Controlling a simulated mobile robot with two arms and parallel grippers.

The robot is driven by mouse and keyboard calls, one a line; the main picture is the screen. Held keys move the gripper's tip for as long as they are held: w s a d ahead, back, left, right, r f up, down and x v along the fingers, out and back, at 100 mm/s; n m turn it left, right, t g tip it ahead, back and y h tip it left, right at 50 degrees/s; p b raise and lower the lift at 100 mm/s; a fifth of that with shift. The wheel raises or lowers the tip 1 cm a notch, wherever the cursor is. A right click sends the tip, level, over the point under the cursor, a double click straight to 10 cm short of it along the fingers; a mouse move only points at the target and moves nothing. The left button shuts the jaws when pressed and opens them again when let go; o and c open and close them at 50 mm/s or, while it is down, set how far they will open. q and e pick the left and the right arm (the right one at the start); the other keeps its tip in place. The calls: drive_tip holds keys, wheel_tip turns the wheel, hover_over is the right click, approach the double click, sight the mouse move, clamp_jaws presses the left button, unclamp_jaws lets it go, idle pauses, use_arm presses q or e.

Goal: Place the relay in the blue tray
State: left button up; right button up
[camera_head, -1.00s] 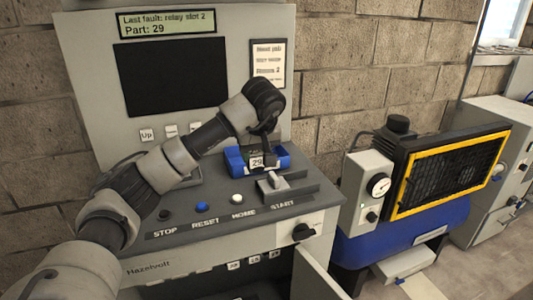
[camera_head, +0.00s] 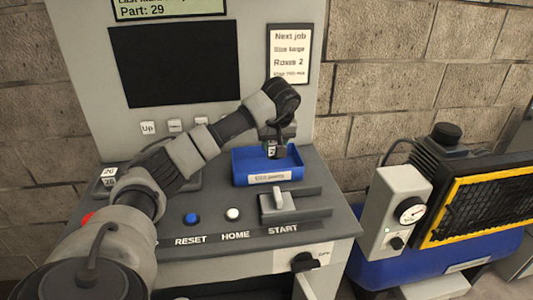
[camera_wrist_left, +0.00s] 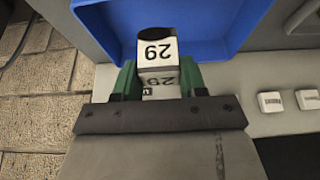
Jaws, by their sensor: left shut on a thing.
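My left gripper (camera_head: 277,140) is shut on the relay (camera_head: 272,151), a dark block with a white label. In the left wrist view the relay (camera_wrist_left: 157,54) reads 29 upside down and sits between the green fingers (camera_wrist_left: 158,84). The blue tray (camera_head: 240,172) stands on the console, with a white label on its front wall. The relay is over the tray's opening in the head view; I cannot tell whether its lower end touches the tray. The tray (camera_wrist_left: 220,22) also shows behind the relay in the wrist view. My right gripper is not in view.
A lever block (camera_head: 277,203) sits just in front of the tray. Blue (camera_head: 191,218) and white (camera_head: 232,214) buttons lie to its left. Parts labelled 26 and 28 (camera_head: 109,176) stand at the left. The console panel (camera_head: 235,70) rises behind.

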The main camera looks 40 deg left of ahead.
use_arm(q)
drive_tip(key=a+f, duration=0.1)
drive_tip(key=a, duration=0.1)
drive_tip(key=shift+a+f, duration=0.3)
drive_tip(key=shift+f, duration=0.05)
wheel_tip(320, 180, down, 3)
drive_tip(key=shift+s+f+p, duration=0.1)
drive_tip(key=shift+f+p, duration=0.05)
drive_tip(key=shift+p, duration=0.35)
drive_tip(key=shift+f, duration=0.35)
drive_tip(key=o, duration=0.9)
drive_tip(key=shift+f, duration=0.1)
drive_tip(key=b+v, duration=0.1)
drive_tip(key=v, duration=1.1)
